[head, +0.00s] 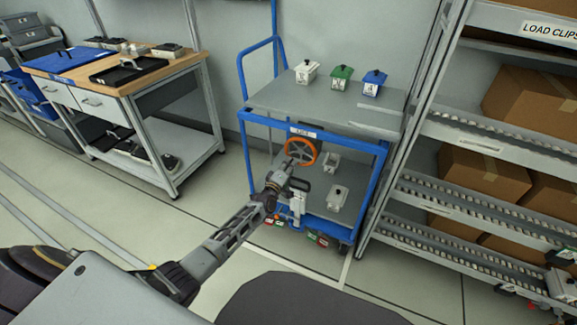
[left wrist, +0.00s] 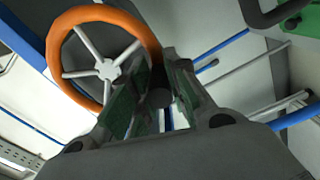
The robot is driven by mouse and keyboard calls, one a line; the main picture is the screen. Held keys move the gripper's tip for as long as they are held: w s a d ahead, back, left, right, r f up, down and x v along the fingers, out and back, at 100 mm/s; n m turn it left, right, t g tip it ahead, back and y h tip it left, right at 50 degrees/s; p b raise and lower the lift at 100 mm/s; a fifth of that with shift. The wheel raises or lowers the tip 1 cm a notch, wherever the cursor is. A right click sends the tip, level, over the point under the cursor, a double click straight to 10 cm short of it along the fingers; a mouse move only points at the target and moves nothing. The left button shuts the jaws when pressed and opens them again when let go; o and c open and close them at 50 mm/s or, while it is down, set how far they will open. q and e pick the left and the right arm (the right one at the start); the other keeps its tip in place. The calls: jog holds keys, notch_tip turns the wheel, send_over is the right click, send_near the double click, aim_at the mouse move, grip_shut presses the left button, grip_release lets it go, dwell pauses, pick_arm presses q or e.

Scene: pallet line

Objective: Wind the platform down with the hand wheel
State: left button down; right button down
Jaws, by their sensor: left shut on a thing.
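The orange hand wheel (head: 313,150) with grey spokes is on the front of the blue-framed cart, below its front beam. In the left wrist view its orange rim (left wrist: 54,52) and spokes fill the upper left. My left gripper (head: 297,164) is at the wheel's lower edge. In the left wrist view its jaws (left wrist: 158,88) are shut on a dark round handle (left wrist: 158,98) beside the rim; the handle is partly hidden by the fingers. The grey platform (head: 290,98) is the cart's top and looks level. My right gripper is not in view.
White (head: 306,73), green (head: 341,78) and blue (head: 373,83) lidded boxes stand on the platform. Two pale boxes sit on the lower shelf. A rack with cartons (head: 480,172) stands close on the right. A workbench (head: 130,85) is at left; floor is clear between.

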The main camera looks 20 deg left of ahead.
aim_at(286, 169)
pick_arm(q)
jog(key=shift+w+r, duration=0.2)
jog(key=shift+r, duration=0.2)
jog(key=c, duration=1.4)
grip_release()
jog(key=shift+o, duration=0.4)
jog(key=shift+d, duration=0.1)
jog(key=shift+f, duration=0.2)
jog(key=shift+s+d+f, duration=0.1)
jog(key=shift+s, duration=0.2)
jog(key=shift+s+a+f, duration=0.1)
jog(key=shift+s, duration=0.7)
jog(key=shift+s+a+f, duration=0.1)
jog(key=shift+s, duration=0.65)
jog(key=s, duration=0.8)
jog(key=shift+s+a, duration=0.2)
jog(key=shift+s, duration=0.1)
jog(key=shift+r, duration=0.1)
